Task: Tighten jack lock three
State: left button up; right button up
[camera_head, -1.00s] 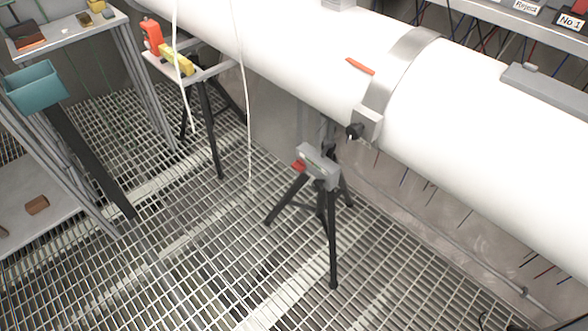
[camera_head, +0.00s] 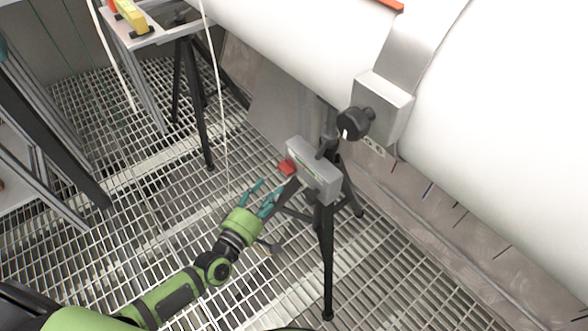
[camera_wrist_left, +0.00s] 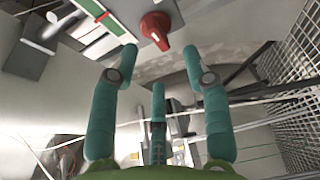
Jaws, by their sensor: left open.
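A jack stands on the grating under the white pipe: a black tripod (camera_head: 326,250) with a grey box head (camera_head: 314,170). A red lock knob (camera_head: 287,167) sticks out of the box's left side; no legible number shows on it. My left gripper (camera_head: 264,194), green with teal fingers, is open and empty just below and left of the knob. In the left wrist view the red knob (camera_wrist_left: 155,28) lies ahead of the spread fingers (camera_wrist_left: 160,62), between the upper two in the picture and apart from them. My right gripper is not in view.
The white pipe (camera_head: 285,45) runs overhead, with a metal strap, a grey block (camera_head: 385,108) and a black knob (camera_head: 355,123) above the jack. Another stand (camera_head: 150,32) bears a yellow thing at the upper left. White cords hang left of the jack. Open grating lies in front.

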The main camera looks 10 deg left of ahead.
aim_at(282, 171)
pick_arm(q)
jog(key=shift+r+x, duration=0.2)
jog(key=shift+x, duration=1.45)
jog(key=shift+r+x, duration=0.15)
jog(key=shift+x, duration=1.5)
grip_shut()
